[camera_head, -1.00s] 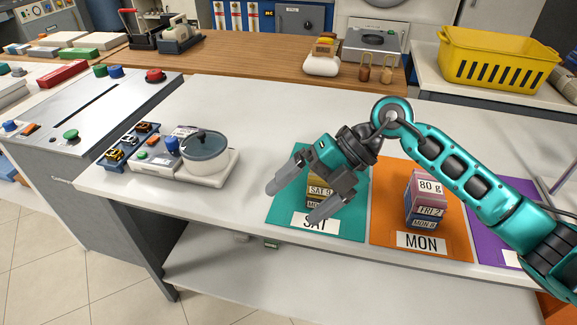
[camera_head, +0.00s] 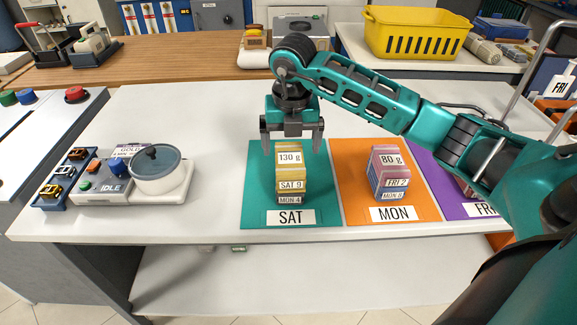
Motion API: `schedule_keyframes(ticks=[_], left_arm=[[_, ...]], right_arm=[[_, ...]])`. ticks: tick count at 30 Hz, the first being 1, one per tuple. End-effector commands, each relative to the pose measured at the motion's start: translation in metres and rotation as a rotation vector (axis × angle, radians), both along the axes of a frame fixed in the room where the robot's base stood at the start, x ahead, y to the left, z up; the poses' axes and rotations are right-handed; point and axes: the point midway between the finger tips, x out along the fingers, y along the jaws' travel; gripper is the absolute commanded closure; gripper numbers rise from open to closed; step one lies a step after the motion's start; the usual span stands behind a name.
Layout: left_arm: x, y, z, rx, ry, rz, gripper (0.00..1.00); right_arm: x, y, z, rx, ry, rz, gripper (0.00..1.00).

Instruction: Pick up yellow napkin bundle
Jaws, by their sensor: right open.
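The yellow napkin bundle (camera_head: 291,158) is labelled "130 g" and "SAT 9". It sits on top of a stack on the teal SAT mat (camera_head: 257,200), over a lower bundle labelled "MON 4" (camera_head: 290,199). My right gripper (camera_head: 292,146) points down over the teal mat, with its fingers apart and empty. In the picture the fingertips lie to either side of the yellow bundle's top; I cannot tell whether they are level with it or behind it. My left gripper is not in view.
A pink bundle (camera_head: 388,165) labelled "80 g" stands on a stack on the orange MON mat (camera_head: 357,206). A purple mat (camera_head: 447,193) lies to the right, partly behind my arm. A scale with a lidded pot (camera_head: 156,170) stands at left. The white counter between is clear.

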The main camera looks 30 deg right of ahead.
Motion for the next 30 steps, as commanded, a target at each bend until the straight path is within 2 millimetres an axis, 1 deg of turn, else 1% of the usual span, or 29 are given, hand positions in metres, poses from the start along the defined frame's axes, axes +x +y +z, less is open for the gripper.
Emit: schedule_keyframes(ticks=[1,5,8,12,15,18,24,30], left_arm=[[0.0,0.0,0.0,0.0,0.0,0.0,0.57],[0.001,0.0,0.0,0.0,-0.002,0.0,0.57],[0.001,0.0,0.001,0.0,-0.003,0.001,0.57],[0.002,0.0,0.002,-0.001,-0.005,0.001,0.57],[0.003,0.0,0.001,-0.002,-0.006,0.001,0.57],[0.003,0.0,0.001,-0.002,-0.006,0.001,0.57],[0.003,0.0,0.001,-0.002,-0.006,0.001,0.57],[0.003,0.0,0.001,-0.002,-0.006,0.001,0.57]], right_arm=[[0.0,0.0,-0.006,0.0,0.002,0.0,0.04],[0.001,0.0,-0.013,0.0,0.001,0.001,0.04],[0.001,0.001,-0.026,0.001,0.004,0.002,0.04],[0.002,0.002,-0.048,0.001,0.003,0.0,0.04],[0.004,0.001,-0.058,0.002,0.001,0.0,0.04],[0.004,0.0,-0.063,0.0,0.001,0.002,0.04],[0.004,0.0,-0.063,0.001,0.0,0.002,0.04],[0.004,0.0,-0.062,0.001,0.0,0.002,0.23]])
